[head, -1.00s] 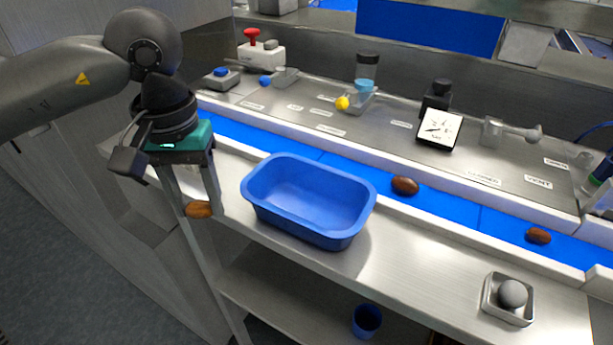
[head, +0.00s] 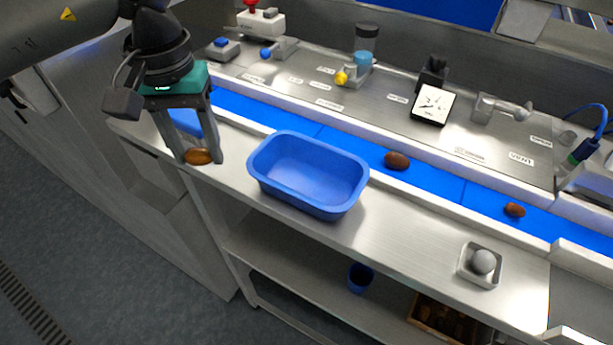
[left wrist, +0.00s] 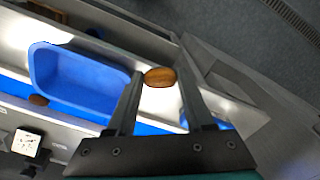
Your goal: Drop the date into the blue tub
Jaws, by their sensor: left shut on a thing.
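The blue tub (head: 308,174) stands on the steel ledge in front of the blue belt and looks empty inside. It also shows in the left wrist view (left wrist: 80,82). My left gripper (head: 199,157) is left of the tub in the head view. Its fingers are shut on a brown date (head: 198,156), which shows between the fingertips in the left wrist view (left wrist: 159,77). The date is beside the tub, not over it. My right gripper is not in view.
Two more brown dates lie on the blue belt, one behind the tub (head: 397,161) and one farther right (head: 514,210). A small metal dish (head: 480,265) with a grey ball sits on the ledge at right. A blue cup (head: 360,278) stands on the lower shelf.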

